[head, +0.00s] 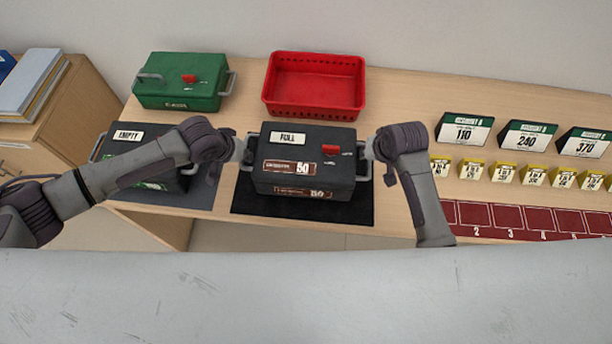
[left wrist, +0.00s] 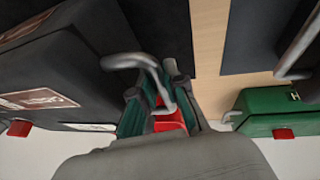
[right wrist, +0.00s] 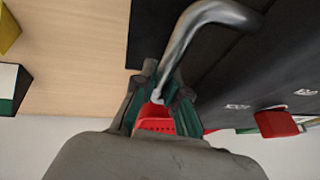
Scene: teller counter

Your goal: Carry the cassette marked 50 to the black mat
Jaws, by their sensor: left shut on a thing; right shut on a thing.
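The black cassette marked 50 (head: 307,160) has a FULL label on its lid and a red latch. It is level and over the black mat (head: 345,215), whose front and right parts show. I cannot tell whether its bottom touches the mat. My left gripper (head: 241,150) is shut on its left handle, and this handle shows in the left wrist view (left wrist: 135,62). My right gripper (head: 369,150) is shut on its right handle, which shows in the right wrist view (right wrist: 185,40).
A cassette labelled EMPTY (head: 128,136) stands on a grey mat (head: 190,203) at left, partly behind my left arm. A green case (head: 180,85) and a red basket (head: 315,87) stand behind. Number signs (head: 463,133), yellow blocks (head: 470,168) and a red numbered strip (head: 509,218) are at right.

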